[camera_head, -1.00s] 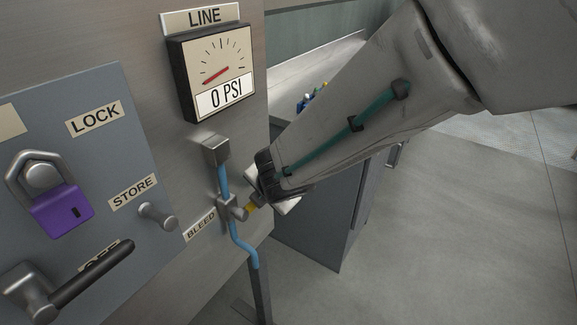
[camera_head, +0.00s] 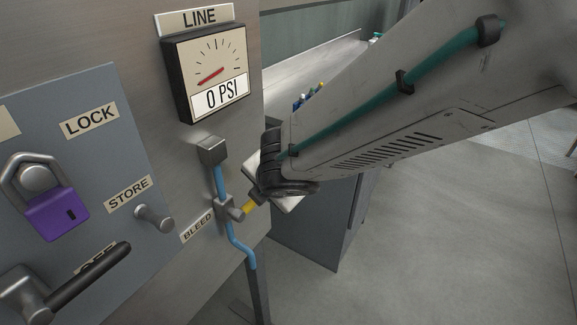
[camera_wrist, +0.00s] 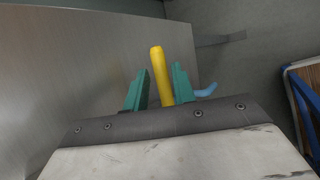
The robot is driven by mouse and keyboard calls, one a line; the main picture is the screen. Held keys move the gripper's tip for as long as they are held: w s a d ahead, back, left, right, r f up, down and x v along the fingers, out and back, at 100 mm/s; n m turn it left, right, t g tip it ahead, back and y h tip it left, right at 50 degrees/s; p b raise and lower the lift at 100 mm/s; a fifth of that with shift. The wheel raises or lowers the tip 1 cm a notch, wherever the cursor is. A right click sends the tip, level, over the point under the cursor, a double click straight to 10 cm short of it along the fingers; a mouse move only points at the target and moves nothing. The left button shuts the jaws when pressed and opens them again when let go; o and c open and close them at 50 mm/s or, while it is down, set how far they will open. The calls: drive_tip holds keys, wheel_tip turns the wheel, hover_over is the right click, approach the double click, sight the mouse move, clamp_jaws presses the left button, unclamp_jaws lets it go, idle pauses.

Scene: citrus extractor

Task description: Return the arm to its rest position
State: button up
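My gripper (camera_wrist: 159,70) shows in the wrist view with its two teal fingers standing apart. The yellow handle (camera_wrist: 160,66) of the bleed valve is between them, nearer the right finger. A gap shows between the handle and the left finger. In the head view my arm reaches in from the upper right, and my wrist is close to the bleed valve (camera_head: 226,207). The yellow handle (camera_head: 251,205) shows just left of the wrist there. The fingers are hidden in that view.
The line gauge (camera_head: 208,72) reads 0 PSI. A purple padlock (camera_head: 55,211) hangs by the LOCK label, above a black-handled lever (camera_head: 88,276). Blue tubing (camera_head: 238,243) runs down from the valve. A grey cabinet (camera_head: 315,231) stands behind my wrist. Open floor lies at the right.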

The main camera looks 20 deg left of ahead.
drive_tip(key=shift+v, duration=1)
